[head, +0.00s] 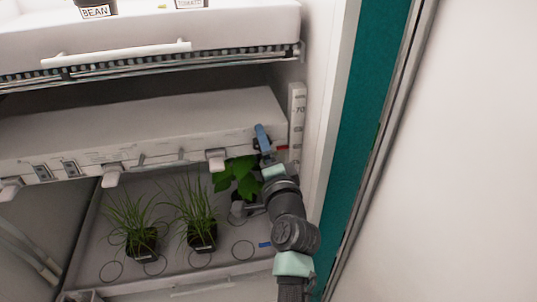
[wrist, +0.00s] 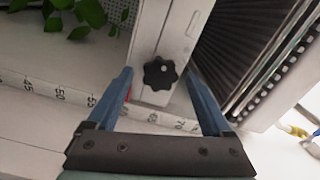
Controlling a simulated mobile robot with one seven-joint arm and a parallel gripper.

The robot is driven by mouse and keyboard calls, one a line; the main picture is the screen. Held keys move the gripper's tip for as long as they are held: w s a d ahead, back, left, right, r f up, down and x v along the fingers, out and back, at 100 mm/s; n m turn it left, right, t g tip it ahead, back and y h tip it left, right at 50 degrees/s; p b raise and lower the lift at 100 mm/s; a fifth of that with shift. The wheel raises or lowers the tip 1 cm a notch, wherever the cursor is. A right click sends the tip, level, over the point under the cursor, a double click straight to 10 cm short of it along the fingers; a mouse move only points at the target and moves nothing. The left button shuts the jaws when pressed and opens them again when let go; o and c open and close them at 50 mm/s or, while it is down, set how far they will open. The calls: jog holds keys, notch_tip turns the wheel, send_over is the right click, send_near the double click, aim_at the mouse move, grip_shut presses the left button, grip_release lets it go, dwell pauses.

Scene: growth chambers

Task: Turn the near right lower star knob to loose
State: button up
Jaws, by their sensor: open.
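A black star knob (wrist: 160,73) sits on a pale upright post (wrist: 158,40) in the wrist view. My gripper (wrist: 160,70) is open, with one blue finger to the left of the knob and the other to the right. The knob shows between the fingertips, with a gap on both sides; how far it is from them in depth I cannot tell. In the head view my gripper (head: 263,138) is at the right end of the white shelf's front edge, and the knob cannot be made out there.
Below stand a leafy plant (head: 238,178) and two grassy pots (head: 202,235) on a grey tray (head: 195,272). The chamber's side wall is close on the right.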

jog(key=s+d, duration=0.2)
jog(key=s, duration=1)
jog(key=shift+s+d+p, duration=0.25)
jog(key=shift+s+p, duration=0.05)
